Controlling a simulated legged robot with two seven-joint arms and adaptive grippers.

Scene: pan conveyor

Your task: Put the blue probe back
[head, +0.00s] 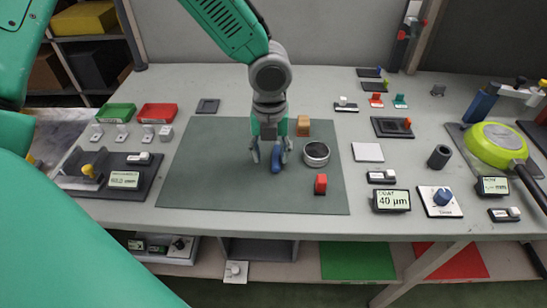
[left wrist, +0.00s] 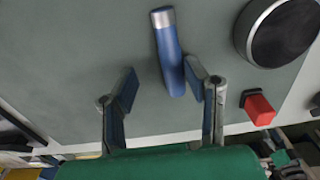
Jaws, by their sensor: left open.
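The blue probe (left wrist: 170,58) lies on the dark green mat (head: 205,165). It is a blue cylinder with a silver end, which points away from my gripper in the left wrist view. In the head view the blue probe (head: 276,160) is partly hidden by my fingers. My left gripper (head: 270,156) is open over the mat and points down. In the left wrist view, the left gripper (left wrist: 162,88) has its right finger close beside the probe's blue end and its left finger well apart. Whether a finger touches the probe cannot be told. My right gripper is not in view.
On the mat are a round dark-topped puck (head: 316,153), a red block (head: 321,184) and an orange-brown block (head: 303,126). Green (head: 115,113) and red (head: 157,113) trays stand at left. A green pan (head: 497,143) is at right. The mat's left part is clear.

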